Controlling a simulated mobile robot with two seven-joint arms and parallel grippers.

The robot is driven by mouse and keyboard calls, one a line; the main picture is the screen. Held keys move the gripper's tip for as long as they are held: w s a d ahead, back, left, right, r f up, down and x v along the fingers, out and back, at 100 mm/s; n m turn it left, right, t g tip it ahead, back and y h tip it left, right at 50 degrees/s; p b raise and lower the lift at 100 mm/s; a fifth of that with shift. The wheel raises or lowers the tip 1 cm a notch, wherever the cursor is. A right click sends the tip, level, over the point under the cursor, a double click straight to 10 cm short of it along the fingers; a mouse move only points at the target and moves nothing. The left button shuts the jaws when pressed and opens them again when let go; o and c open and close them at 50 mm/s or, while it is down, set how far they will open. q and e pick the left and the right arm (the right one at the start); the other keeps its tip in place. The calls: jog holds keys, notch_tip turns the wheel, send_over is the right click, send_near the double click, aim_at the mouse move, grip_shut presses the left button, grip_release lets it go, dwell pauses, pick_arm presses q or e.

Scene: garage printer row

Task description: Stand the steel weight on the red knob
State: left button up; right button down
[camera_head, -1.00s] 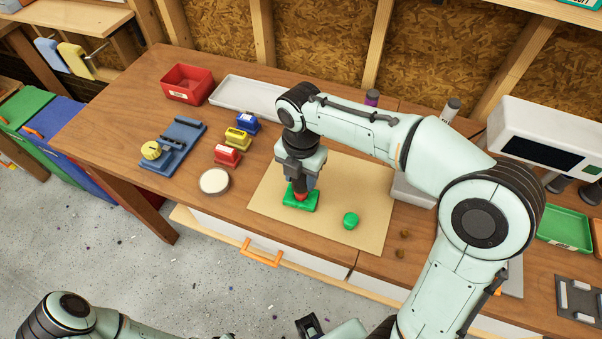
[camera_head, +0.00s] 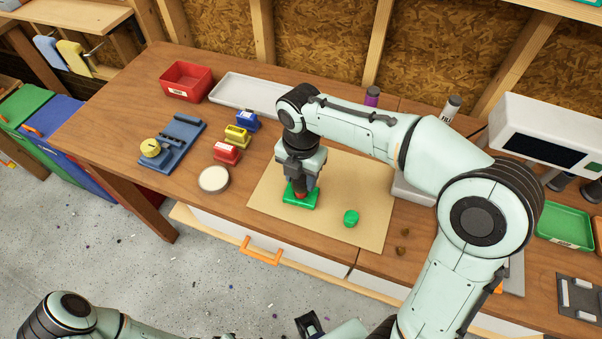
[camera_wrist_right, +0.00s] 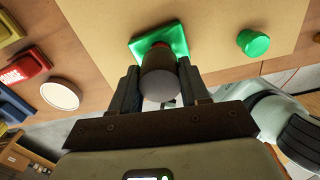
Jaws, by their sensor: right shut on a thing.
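The steel weight (camera_wrist_right: 159,84) is a dark grey cylinder between the fingers of my right gripper (camera_wrist_right: 160,98), which is shut on it. The red knob (camera_wrist_right: 160,44) shows just beyond the weight's far end, on a green base (camera_wrist_right: 172,32). In the head view the green base (camera_head: 301,201) lies on the tan mat, with my right gripper (camera_head: 300,187) directly over it. The weight appears in line with the knob; the gripper hides whether they touch. My left arm shows at the bottom left; its fingers cannot be made out.
The tan mat (camera_head: 340,190) also carries a green knob-like piece (camera_head: 351,218) to the right. A round white disc (camera_head: 214,179) and red, yellow and blue blocks stand to the left. Two small brown pieces (camera_head: 403,251) lie right of the mat.

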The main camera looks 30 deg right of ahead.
grip_release()
jog(key=shift+f, duration=0.1)
dwell(0.3)
dwell(0.4)
pick_arm(q)
jog(key=w+r+p, duration=0.1)
jog(key=r+p, duration=0.1)
jog(key=r, duration=0.1)
jog(key=shift+w+p, duration=0.3)
jog(key=shift+w, duration=0.1)
pick_arm(e)
notch_tip(320, 180, up, 14)
jog(key=shift+f, duration=0.25)
